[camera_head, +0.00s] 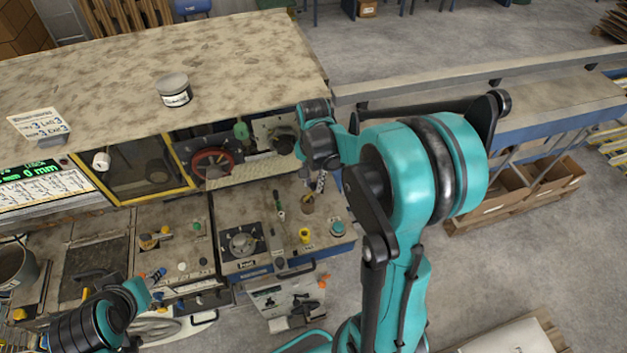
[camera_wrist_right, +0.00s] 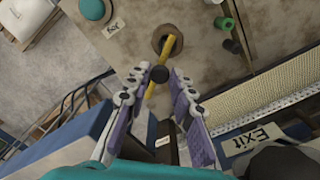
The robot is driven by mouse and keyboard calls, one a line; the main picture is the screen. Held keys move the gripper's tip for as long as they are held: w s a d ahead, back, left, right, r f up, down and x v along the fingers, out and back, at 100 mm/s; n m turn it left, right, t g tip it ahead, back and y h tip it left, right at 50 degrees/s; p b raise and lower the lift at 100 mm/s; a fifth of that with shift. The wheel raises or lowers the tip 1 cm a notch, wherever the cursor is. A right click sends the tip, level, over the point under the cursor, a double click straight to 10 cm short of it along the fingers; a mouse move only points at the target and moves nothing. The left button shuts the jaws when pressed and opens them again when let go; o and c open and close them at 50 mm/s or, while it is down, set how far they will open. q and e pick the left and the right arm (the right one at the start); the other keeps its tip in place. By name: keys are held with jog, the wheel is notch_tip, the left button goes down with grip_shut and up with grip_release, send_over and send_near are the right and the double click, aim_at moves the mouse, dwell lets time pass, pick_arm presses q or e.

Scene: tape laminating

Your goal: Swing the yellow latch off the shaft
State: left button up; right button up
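In the right wrist view, a yellow bar (camera_wrist_right: 152,90), seemingly the latch, runs between the fingers of my right gripper (camera_wrist_right: 158,76). A round black knob (camera_wrist_right: 160,73) covers part of it near the fingertips. The fingers are spread, with a visible gap on both sides of the bar. In the head view my right gripper (camera_head: 319,183) hangs small and dark at the machine's right end; the latch cannot be made out there. I cannot make out the shaft.
A patterned strip (camera_wrist_right: 285,85) and an "Exit" label (camera_wrist_right: 254,137) lie right of the fingers. In the head view, a small cup (camera_head: 307,204) stands close below the gripper, near a teal button (camera_head: 338,228). A red handwheel (camera_head: 212,164) sits further left under the worktop (camera_head: 240,60).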

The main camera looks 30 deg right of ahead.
grip_shut()
jog(key=shift+w+a+f+m+b, duration=0.15)
jog(key=shift+w+m+b, duration=0.2)
jog(key=shift+m+b, duration=0.3)
jog(key=shift+w+m, duration=0.2)
jog(key=shift+m, duration=0.55)
jog(key=o, duration=0.7)
grip_release()
jog(key=shift+c, duration=0.2)
jog(key=shift+r, duration=0.2)
notch_tip(320, 180, up, 7)
jog(key=shift+r, duration=0.2)
